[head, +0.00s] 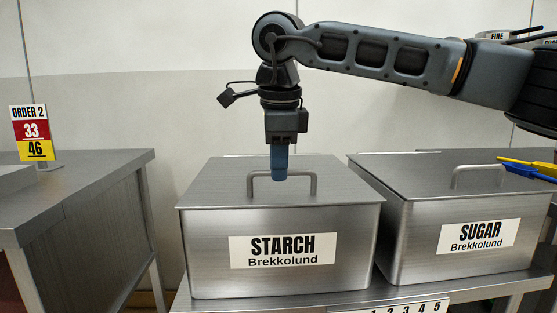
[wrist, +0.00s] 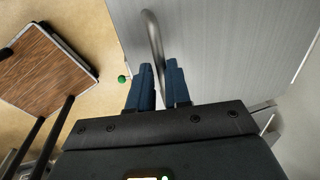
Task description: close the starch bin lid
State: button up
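The starch bin (head: 205,255) is a steel box labelled STARCH in the middle of the head view. Its flat lid (head: 225,185) lies on the bin's top, with no gap showing at the front edge. A looped bar handle (head: 312,184) stands on the lid, and it also shows in the wrist view (wrist: 152,35). My gripper (head: 279,176) points straight down at the handle's middle. In the wrist view its two blue fingers (wrist: 158,75) sit on either side of the bar, which fills the narrow gap between them. The far part of the grip is hidden.
A closed sugar bin (head: 410,250) stands close on the right, with yellow and blue tools (head: 525,168) beyond it. A steel table (head: 85,200) with an order sign (head: 33,135) is at left, across a gap. A wall (head: 150,110) stands behind.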

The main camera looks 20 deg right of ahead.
jog(key=o, duration=0.4)
jog(key=p+v, duration=0.1)
jog(key=v, duration=0.6)
jog(key=shift+r+p, duration=0.3)
jog(key=shift+s, duration=0.15)
